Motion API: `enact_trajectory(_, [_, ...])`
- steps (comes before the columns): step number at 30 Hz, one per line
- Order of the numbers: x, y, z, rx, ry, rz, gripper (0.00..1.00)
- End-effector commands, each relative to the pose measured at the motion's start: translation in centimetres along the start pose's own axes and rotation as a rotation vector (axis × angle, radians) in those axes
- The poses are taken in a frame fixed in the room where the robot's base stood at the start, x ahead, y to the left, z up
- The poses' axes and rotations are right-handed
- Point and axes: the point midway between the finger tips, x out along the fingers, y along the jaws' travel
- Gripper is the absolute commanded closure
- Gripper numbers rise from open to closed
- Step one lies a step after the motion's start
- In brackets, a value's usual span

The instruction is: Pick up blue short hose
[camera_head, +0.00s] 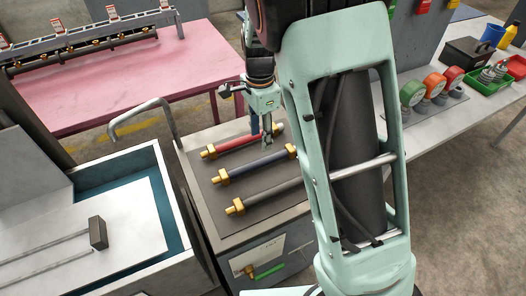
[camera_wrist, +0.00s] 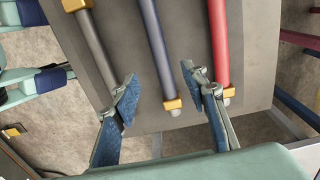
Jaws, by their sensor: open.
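The blue short hose (camera_head: 252,165) lies on a grey-topped cabinet between a red hose (camera_head: 230,145) and a dark grey hose (camera_head: 270,193). It has brass fittings at its ends. In the wrist view the blue hose (camera_wrist: 156,50) runs down between my fingers, its brass end (camera_wrist: 173,104) near the cabinet edge. My gripper (camera_head: 267,136) is over the far side of the cabinet top. In the wrist view my gripper (camera_wrist: 158,88) is open and empty, with one finger on each side of the blue hose's line. The right finger appears close to the red hose (camera_wrist: 220,45).
A sink (camera_head: 130,190) with a curved faucet stands left of the cabinet. A pink table (camera_head: 150,75) with a pipe rack is behind. A bench (camera_head: 450,110) with gauges and a green tray is at right. Bare cabinet top (camera_head: 225,220) shows in front of the grey hose.

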Motion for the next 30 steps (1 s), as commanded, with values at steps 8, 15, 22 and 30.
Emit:
enact_trajectory(8, [4.0, -0.2, 0.0, 0.015, -0.002, -0.001, 0.59])
enact_trajectory(15, [6.0, -0.1, 0.0, 0.013, -0.002, -0.001, 0.59])
enact_trajectory(22, [9.2, 0.0, -0.3, 0.013, -0.002, 0.0, 0.59])
enact_trajectory(30, [10.8, 0.0, -0.3, 0.012, -0.001, -0.003, 0.59])
